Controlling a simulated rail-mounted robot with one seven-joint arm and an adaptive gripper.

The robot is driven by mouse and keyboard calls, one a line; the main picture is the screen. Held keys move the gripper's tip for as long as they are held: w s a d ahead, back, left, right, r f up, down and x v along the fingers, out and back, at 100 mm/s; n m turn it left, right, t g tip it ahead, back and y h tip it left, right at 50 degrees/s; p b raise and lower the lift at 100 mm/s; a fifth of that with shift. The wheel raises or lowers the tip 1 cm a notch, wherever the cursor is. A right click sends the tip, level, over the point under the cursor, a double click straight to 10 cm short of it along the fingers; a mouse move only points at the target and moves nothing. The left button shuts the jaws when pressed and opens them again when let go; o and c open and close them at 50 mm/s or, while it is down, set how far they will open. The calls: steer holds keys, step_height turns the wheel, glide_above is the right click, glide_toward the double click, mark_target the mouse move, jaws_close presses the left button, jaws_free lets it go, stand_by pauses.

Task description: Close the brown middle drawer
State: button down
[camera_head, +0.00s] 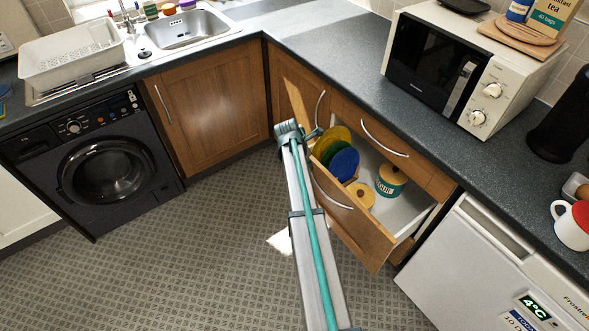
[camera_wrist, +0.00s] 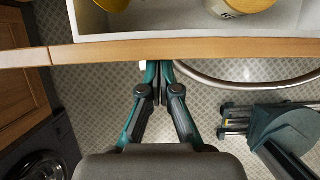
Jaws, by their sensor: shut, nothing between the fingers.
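The brown middle drawer (camera_head: 365,237) is pulled well out, below a closed drawer (camera_head: 425,172). Its front has a curved metal handle (camera_head: 330,192). Inside are yellow, green and blue plates (camera_head: 343,163) and a teal canister with a yellow lid (camera_head: 391,180). In the wrist view, the drawer's front top edge (camera_wrist: 220,49) crosses the upper picture. My gripper (camera_wrist: 158,68) is shut and empty, just outside the drawer front and beside one end of the handle (camera_wrist: 240,84). Its fingertips are at the front; I cannot tell whether they touch it.
A white fridge (camera_head: 485,265) stands right of the drawer. Closed wooden cupboards (camera_head: 212,107) and a black washing machine (camera_head: 105,165) are at the left. A microwave (camera_head: 455,70) stands on the grey worktop (camera_head: 330,55). The tiled floor (camera_head: 215,260) is open at the left.

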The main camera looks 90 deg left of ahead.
steer(key=w+a, duration=0.8)
steer(key=w, duration=0.4)
steer(key=shift+s, duration=0.1)
